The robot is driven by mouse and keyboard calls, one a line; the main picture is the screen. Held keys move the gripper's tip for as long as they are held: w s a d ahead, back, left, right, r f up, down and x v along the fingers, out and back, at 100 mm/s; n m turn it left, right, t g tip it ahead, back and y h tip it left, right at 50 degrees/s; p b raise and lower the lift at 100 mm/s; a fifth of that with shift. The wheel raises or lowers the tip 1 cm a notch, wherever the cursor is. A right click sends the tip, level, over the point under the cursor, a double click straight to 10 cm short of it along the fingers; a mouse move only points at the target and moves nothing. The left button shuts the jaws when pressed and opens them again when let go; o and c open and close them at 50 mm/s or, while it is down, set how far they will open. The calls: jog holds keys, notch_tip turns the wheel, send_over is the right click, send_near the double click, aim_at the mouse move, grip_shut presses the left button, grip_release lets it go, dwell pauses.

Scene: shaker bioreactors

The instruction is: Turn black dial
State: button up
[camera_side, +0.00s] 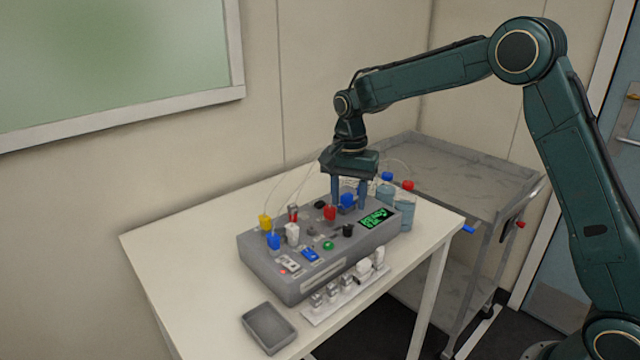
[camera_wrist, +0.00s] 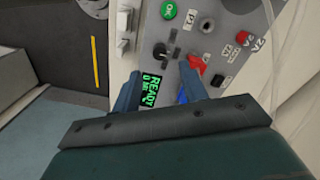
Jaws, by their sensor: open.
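The black dial (camera_side: 348,230) sits on top of the grey control box, in front of the red cap and left of the green display. It also shows in the wrist view (camera_wrist: 160,50), just beyond my fingertips and apart from them. My gripper (camera_side: 348,205) is open and points down over the back right part of the box, near the blue cap (camera_side: 347,200). In the wrist view my gripper (camera_wrist: 161,78) has its fingers spread, with the display and part of the blue cap between them. No finger visibly holds anything.
The grey control box (camera_side: 272,282) stands on a white table. Its top carries a red cap (camera_side: 330,212), a green button (camera_side: 328,245) and the display (camera_side: 374,218). Capped bottles (camera_side: 405,212) stand at its right end. A grey tray (camera_side: 269,328) lies in front. Thin tubes arch behind.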

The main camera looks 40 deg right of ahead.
aim_at(348, 226)
jog(key=shift+f, duration=3.45)
grip_shut()
